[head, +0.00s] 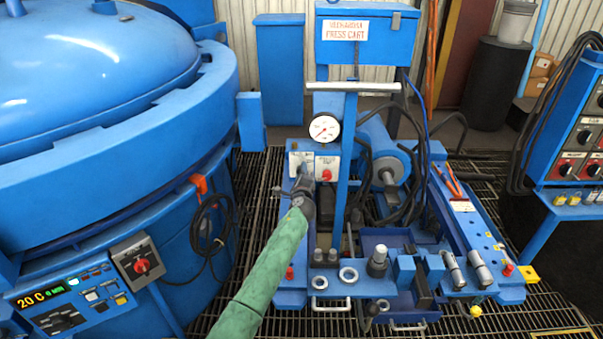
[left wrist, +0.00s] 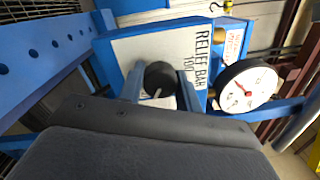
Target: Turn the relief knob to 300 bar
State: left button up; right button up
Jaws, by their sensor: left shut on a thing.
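The relief knob (left wrist: 160,78) is a small black knob with a white mark, on a white plate (left wrist: 133,52) lettered "RELIEF BAR" in the left wrist view. My left gripper (left wrist: 160,88) has one finger on each side of the knob and is shut on it. The mark points toward the lower edge of that view; the bar value it points at cannot be read. In the head view my left gripper (head: 302,188) is at the plate (head: 300,162) on the press cart, and the knob is hidden. My right gripper is not in view.
A round white gauge (head: 324,128) with a red needle stands right above the plates; it also shows in the left wrist view (left wrist: 244,87). A red knob (head: 326,174) sits on the neighbouring plate. A blue upright post (head: 347,165) stands close right. The furnace (head: 110,130) fills the left.

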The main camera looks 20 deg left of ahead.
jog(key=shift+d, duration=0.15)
pick_arm(q)
jog(key=o, duration=0.8)
jog(key=shift+o, duration=0.8)
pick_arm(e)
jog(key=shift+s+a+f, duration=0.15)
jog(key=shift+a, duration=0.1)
pick_arm(q)
jog(key=b+v, duration=0.1)
jog(key=v, duration=0.6)
jog(key=shift+s, duration=0.4)
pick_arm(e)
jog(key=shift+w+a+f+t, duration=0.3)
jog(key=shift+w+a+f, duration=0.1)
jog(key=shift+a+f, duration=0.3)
